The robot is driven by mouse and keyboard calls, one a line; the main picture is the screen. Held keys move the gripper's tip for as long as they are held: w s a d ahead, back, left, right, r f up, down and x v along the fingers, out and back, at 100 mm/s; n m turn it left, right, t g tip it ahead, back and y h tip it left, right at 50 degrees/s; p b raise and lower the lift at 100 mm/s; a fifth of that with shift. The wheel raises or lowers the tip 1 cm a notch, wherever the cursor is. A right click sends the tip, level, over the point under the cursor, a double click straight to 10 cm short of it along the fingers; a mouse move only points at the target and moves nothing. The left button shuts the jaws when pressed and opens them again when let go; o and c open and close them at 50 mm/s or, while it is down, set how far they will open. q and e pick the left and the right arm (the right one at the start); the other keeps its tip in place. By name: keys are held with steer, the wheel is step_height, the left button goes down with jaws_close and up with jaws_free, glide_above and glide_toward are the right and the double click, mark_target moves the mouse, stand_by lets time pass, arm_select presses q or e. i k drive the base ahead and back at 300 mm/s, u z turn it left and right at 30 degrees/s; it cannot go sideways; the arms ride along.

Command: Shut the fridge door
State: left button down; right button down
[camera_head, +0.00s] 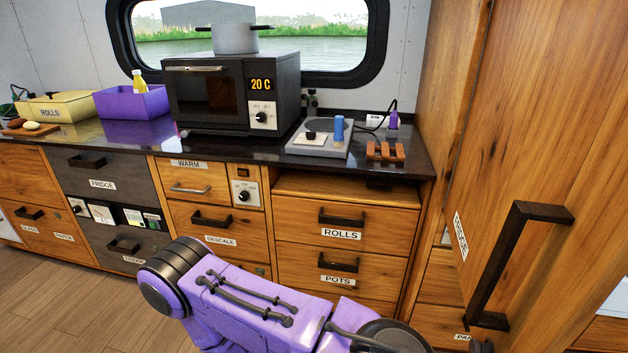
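A tall wooden door (535,130) fills the right side of the view, with a long dark handle (500,255). A sideways label (461,236) on it appears to read FRIDGE. The door stands out in front of drawer fronts that show past its lower edges, so it looks swung open; its hinge is hidden. A purple arm link of mine crosses the bottom middle, left of the door. I see neither gripper clearly.
The dark counter (235,150) holds a black oven (205,92) with a pot (235,38) on top, a purple bin (130,101), a yellow ROLLS box (65,107) and a small scale-like device (318,145). Wooden drawers (345,265) lie below. Floor (90,315) shows clear at lower left.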

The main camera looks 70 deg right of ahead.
mark_target(536, 207)
steer(key=i, duration=0.95)
steer(key=z, duration=0.95)
steer(key=i, duration=1.25)
steer(key=z, duration=4.05)
steer(key=i, duration=0.5)
steer(key=z, duration=0.1)
